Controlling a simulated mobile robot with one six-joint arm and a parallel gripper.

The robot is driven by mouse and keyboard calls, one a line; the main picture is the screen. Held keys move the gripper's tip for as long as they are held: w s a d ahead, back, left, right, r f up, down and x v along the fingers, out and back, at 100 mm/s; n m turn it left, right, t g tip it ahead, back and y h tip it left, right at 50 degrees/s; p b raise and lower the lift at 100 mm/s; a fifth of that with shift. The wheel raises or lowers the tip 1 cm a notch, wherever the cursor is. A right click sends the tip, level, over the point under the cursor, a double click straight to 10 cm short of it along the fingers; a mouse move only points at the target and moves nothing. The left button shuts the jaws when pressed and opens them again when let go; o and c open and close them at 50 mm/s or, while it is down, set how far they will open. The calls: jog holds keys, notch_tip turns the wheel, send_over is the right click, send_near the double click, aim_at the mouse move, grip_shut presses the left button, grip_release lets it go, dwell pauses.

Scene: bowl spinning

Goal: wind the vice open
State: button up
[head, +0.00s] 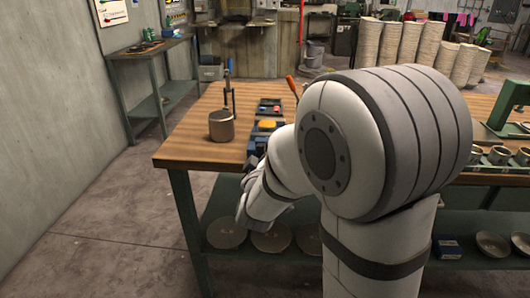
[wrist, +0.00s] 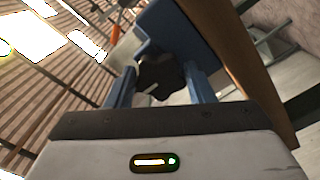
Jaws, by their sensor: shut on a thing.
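The vice shows in the wrist view as a blue body (wrist: 178,28) at the top middle, beside a wooden edge. A dark lobed knob (wrist: 160,76) sits in front of it. My gripper (wrist: 158,85) has its two blue fingers on either side of this knob and is shut on it. In the head view the blue vice (head: 262,132) is at the bench's front edge, with an orange-yellow piece (head: 267,124) on top. My arm hides much of the vice, and I cannot make out the knob or fingertips there.
The wooden bench (head: 190,150) carries a metal pot (head: 221,125) left of the vice and a dark tray (head: 270,106) behind it. An orange-handled tool (head: 292,86) stands close by. Round discs (head: 270,238) lie on the shelf below. Floor at front left is clear.

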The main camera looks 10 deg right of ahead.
jog(key=shift+f+n, duration=0.15)
jog(key=shift+n, duration=0.15)
jog(key=o, duration=1)
jog(key=shift+c, duration=0.2)
jog(key=b+v, duration=0.5)
jog(key=v, duration=0.2)
jog(key=shift+s, duration=0.35)
